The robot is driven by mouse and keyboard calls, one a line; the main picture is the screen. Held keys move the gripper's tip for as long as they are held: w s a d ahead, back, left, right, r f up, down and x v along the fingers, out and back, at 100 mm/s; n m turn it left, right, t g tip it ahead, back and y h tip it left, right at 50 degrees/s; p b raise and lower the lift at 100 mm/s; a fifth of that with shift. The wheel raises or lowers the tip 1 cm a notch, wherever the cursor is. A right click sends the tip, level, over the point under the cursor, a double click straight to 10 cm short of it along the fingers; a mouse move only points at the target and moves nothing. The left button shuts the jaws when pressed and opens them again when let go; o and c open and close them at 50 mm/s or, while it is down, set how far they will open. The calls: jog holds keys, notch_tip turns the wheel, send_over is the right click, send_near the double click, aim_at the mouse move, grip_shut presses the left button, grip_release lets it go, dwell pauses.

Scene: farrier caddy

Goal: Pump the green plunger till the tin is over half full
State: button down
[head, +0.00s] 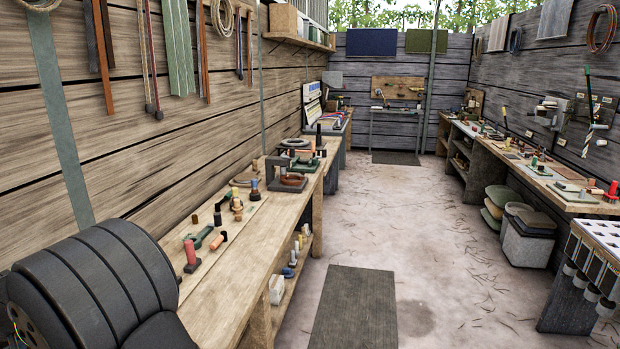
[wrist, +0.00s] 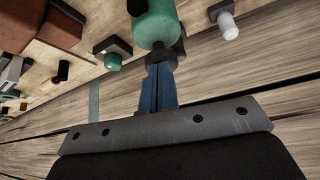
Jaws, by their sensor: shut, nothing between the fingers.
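In the wrist view my gripper (wrist: 160,78) shows as blue fingers pressed together, with nothing between them. A rounded green body (wrist: 153,22) with a dark lower part is just beyond the fingertips, cut by the top edge. It may be the green plunger. I cannot tell whether the fingertips touch it. A smaller green knob (wrist: 113,62) on a dark block is to its left. The head view does not show my gripper. I cannot pick out the tin or its fill level in either view.
The head view shows a long wooden bench (head: 235,262) on the left with several small tools, including a red-handled piece (head: 191,256). In the wrist view a white peg (wrist: 229,26) is right of the green body. A dark mat (head: 354,308) lies on the open floor.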

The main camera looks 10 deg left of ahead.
notch_tip(320, 180, up, 4)
jog(key=shift+f, duration=0.1)
dwell(0.4)
dwell(1.5)
jog(key=shift+f, duration=2.1)
jog(key=shift+r, duration=2.05)
jog(key=shift+r, duration=2.5)
